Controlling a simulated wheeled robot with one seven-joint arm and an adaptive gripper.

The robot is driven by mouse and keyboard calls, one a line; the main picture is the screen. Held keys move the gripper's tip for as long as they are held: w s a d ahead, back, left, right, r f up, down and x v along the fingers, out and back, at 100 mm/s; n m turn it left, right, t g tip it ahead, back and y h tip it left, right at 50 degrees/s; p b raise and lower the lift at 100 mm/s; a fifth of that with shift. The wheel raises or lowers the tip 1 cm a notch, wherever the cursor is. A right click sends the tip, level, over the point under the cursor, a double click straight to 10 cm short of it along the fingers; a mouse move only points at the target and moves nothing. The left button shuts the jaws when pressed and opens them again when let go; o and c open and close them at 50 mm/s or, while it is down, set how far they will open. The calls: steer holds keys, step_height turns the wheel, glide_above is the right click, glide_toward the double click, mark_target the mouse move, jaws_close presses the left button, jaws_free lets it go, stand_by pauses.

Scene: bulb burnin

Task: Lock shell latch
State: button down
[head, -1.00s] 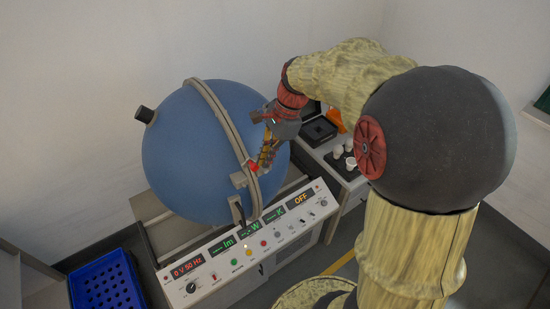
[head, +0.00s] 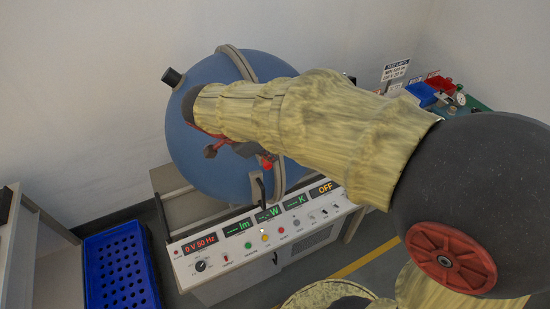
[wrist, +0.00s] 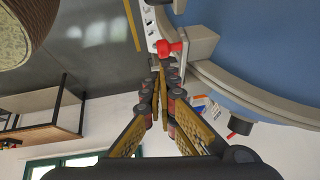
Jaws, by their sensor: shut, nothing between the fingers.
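The large blue sphere shell (head: 205,75) stands behind the control panel, with a grey band (head: 238,62) running over it. In the wrist view, a red latch handle (wrist: 168,47) sits beside a grey block (wrist: 201,42) at the band of the blue shell (wrist: 275,45). My gripper (wrist: 161,72) is shut and empty, its tips pointing at the red handle. The tips look very near it; I cannot tell whether they touch.
The control panel (head: 262,236) with displays and knobs lies below the shell. A blue crate (head: 118,268) is on the floor at the left. A bench with red and blue bins (head: 420,94) stands at the back right. Floor at the front right is partly clear.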

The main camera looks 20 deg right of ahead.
steer(key=shift+a+f+b, duration=0.25)
steer(key=shift+f+b, duration=0.35)
steer(key=shift+b, duration=0.2)
steer(key=shift+a, duration=0.1)
